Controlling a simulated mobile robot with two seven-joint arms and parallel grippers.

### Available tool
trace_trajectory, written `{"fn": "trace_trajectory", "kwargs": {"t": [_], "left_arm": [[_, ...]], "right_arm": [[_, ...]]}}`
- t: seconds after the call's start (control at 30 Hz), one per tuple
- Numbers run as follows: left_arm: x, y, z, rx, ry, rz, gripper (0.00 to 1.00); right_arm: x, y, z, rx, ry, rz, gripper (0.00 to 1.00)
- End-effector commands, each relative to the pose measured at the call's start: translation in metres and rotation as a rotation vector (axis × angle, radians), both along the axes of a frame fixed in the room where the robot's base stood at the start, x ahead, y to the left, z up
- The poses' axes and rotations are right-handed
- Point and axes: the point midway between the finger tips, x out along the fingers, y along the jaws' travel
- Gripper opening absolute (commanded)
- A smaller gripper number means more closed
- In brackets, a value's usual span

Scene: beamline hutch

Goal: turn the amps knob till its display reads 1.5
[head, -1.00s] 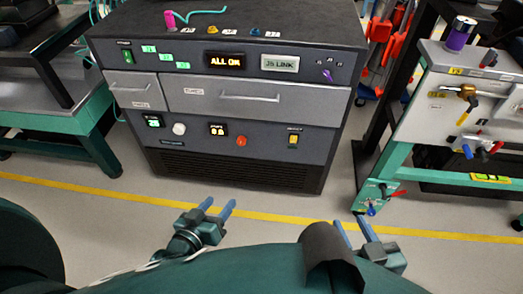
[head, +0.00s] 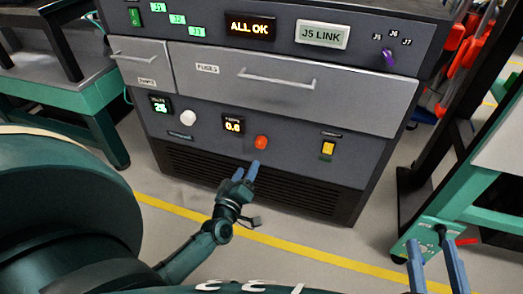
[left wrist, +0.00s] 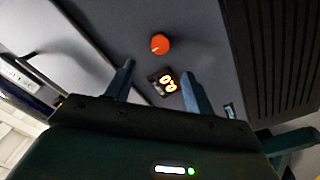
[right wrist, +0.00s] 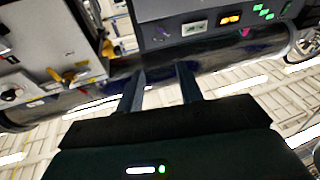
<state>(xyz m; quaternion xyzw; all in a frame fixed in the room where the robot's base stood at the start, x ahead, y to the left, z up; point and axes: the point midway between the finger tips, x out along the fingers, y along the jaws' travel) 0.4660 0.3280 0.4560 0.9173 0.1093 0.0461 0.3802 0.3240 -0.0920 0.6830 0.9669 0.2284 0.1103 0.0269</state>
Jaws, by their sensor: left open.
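The orange-red knob (head: 262,142) is on the front panel of the dark cabinet, just right of a small lit display (head: 233,124). The display seems to read 0.6; its tiny label is hard to read. The left wrist view shows the knob (left wrist: 160,44) with a pale pointer line, and the display (left wrist: 163,82) tilted. My left gripper (head: 246,172) is open and empty, just below the knob in the head view and apart from it. In the left wrist view the knob lies beyond the fingertips. My right gripper (head: 430,245) is open and empty, away from the cabinet.
A white knob (head: 188,118) and green display (head: 160,104) sit to the left. A yellow switch (head: 327,149) sits to the right. Drawers with bar handles (head: 277,77) are above. A green-legged bench (head: 440,235) stands at the right.

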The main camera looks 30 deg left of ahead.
Motion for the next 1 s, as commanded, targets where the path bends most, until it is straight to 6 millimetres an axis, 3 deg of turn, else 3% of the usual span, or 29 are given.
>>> {"fn": "trace_trajectory", "kwargs": {"t": [0.27, 0.5, 0.93, 1.0], "left_arm": [[0.059, 0.014, -0.003, 0.001, -0.003, 0.000, 0.53], [0.093, 0.022, -0.002, 0.001, 0.000, -0.001, 0.53], [0.103, 0.025, 0.000, 0.001, 0.002, -0.001, 0.53], [0.103, 0.025, 0.000, 0.001, 0.002, -0.001, 0.49]], "right_arm": [[0.000, 0.003, -0.005, 0.047, -0.004, 0.024, 0.36], [0.006, 0.002, 0.011, 0.045, -0.111, 0.033, 0.36], [0.008, 0.001, 0.019, 0.042, -0.155, 0.033, 0.36], [0.008, 0.001, 0.019, 0.041, -0.155, 0.032, 0.36]]}}
